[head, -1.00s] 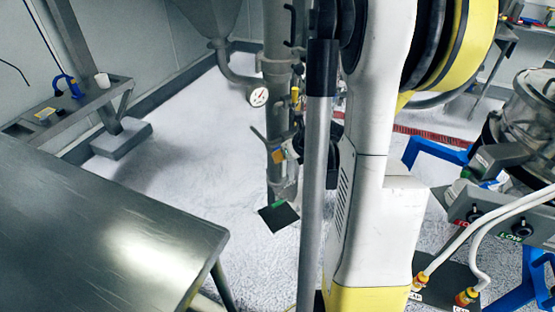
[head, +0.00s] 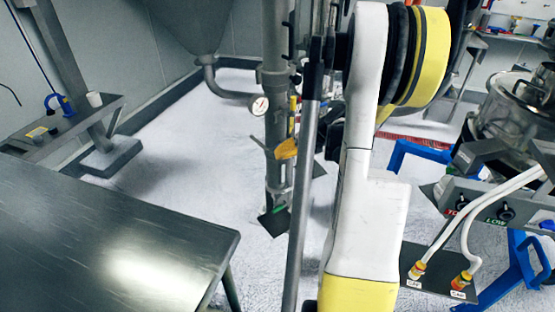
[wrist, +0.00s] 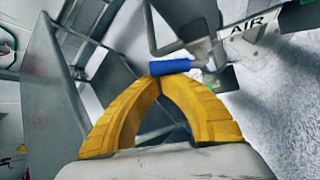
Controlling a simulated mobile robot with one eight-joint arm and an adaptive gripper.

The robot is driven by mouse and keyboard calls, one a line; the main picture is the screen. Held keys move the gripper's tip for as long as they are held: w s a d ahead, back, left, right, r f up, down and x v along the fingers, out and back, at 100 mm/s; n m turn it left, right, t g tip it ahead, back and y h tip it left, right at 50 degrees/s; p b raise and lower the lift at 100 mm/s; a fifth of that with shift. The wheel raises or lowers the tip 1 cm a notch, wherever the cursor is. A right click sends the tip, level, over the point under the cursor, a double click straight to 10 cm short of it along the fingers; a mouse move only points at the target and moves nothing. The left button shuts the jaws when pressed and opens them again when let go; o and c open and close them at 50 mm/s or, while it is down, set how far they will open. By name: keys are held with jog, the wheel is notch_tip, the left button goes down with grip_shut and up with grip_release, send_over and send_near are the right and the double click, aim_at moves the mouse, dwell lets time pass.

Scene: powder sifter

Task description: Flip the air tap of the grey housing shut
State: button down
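My gripper (wrist: 157,79) has two yellow ribbed fingers, drawn together to a point with no clear gap at the tips. A short blue sleeve (wrist: 170,67) on a grey lever lies right at the fingertips in the wrist view. It looks like the tap's handle; whether the tips touch it I cannot tell. Beside it, a pale plate marked AIR (wrist: 250,30) shows at the upper right. The grey metal around it is seen only in part, so the housing's full shape is hidden. In the head view my own arm hides much of the middle, and I cannot make out the tap there.
A steel table (head: 110,235) fills the lower left. A vertical pipe with a pressure gauge (head: 260,105) stands behind my arm. A control box with knobs (head: 480,208), white hoses and a blue frame (head: 415,150) stand at the right. Pale floor lies between.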

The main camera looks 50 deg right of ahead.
jog(key=shift+s+d+r+y+p, duration=0.1)
jog(key=shift+d+r+y+p, duration=0.15)
jog(key=shift+d+r, duration=0.3)
jog(key=shift+s+d+r+y+p, duration=0.15)
jog(key=shift+d+r+p, duration=0.15)
jog(key=shift+r, duration=0.4)
jog(key=shift+w, duration=0.1)
jog(key=shift+r, duration=0.15)
jog(key=shift+r+p, duration=0.5)
jog(key=shift+r, duration=0.15)
